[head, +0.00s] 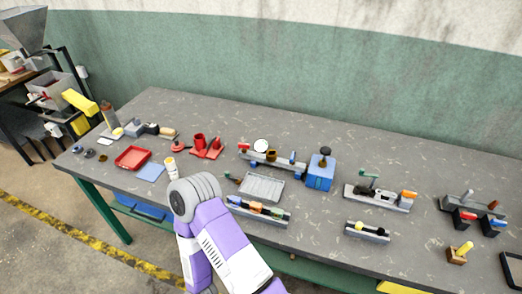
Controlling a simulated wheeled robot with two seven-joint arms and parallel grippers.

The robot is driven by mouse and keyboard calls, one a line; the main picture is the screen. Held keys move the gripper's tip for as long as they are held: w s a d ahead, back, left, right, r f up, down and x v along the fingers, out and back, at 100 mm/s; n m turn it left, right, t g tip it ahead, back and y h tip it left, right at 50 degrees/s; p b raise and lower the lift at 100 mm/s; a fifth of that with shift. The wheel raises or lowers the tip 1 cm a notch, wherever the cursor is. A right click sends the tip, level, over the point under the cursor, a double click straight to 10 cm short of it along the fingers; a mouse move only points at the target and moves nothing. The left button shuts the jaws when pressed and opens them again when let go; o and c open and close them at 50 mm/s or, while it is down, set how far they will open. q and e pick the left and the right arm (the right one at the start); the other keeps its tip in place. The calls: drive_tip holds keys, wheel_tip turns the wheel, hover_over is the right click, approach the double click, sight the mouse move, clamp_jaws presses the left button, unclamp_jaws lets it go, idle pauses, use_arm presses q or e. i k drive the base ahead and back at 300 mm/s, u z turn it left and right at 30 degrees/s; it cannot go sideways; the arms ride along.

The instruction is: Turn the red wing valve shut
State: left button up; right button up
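In the head view a small red part (37,98) shows on the grey hopper machine (57,88) at the far left. It may be the red wing valve, but it is too small to make out wings or how far it is turned. A large hopper (22,30) stands above it at the upper left. One of my purple and white arms rises from the bottom centre in front of the workbench, ending in a grey rounded joint. I see no gripper fingers on it. Neither gripper shows in this view.
A long grey workbench (330,135) carries a red tray (132,157), red fixtures (205,146), a blue box (321,173), a pale tray (262,187) and several small fixtures. Yellow parts (80,102) jut out by the machine. Floor left of the bench is open, with a yellow stripe (75,248).

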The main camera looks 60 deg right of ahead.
sight(244, 146)
drive_tip(key=k, duration=0.35)
drive_tip(key=z, duration=0.85)
